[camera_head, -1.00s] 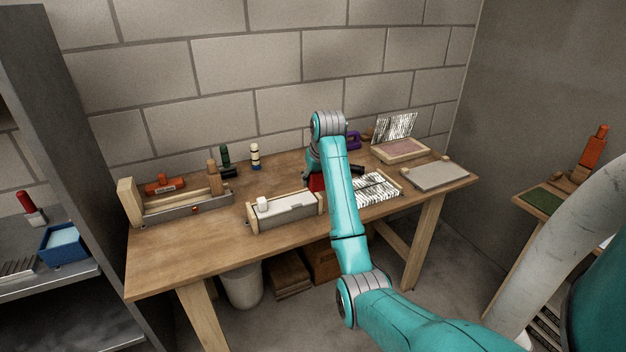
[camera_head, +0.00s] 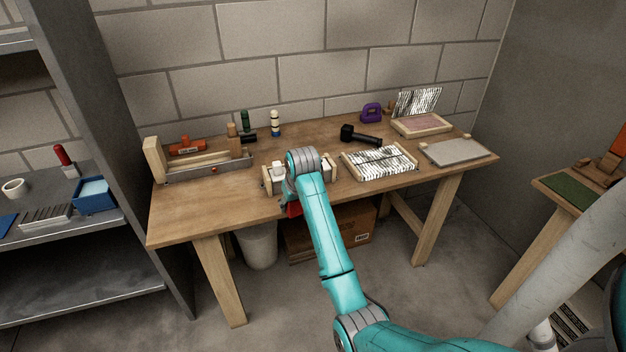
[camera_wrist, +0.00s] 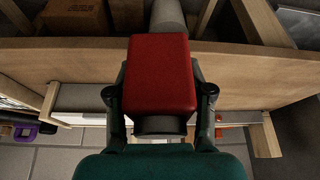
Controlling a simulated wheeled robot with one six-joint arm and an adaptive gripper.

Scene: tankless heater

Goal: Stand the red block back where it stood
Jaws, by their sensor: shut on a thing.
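The red block (camera_wrist: 160,72) is held between the two fingers of my gripper (camera_wrist: 159,98) in the wrist view. In the head view a small part of the red block (camera_head: 293,209) shows beside my arm, near the front edge of the wooden workbench (camera_head: 225,205). My gripper is mostly hidden there behind my own arm. The block appears in front of the bench edge and off the bench top. I cannot tell its exact height. A dark round piece shows just below the block in the wrist view.
A pale tray with wooden ends (camera_head: 273,178) is partly behind my arm. A striped panel (camera_head: 378,162), a black tool (camera_head: 360,135) and a grey plate (camera_head: 452,152) lie to the right. A tool caddy (camera_head: 205,170) stands left. The bench's front left is clear. A bucket (camera_head: 259,246) stands beneath.

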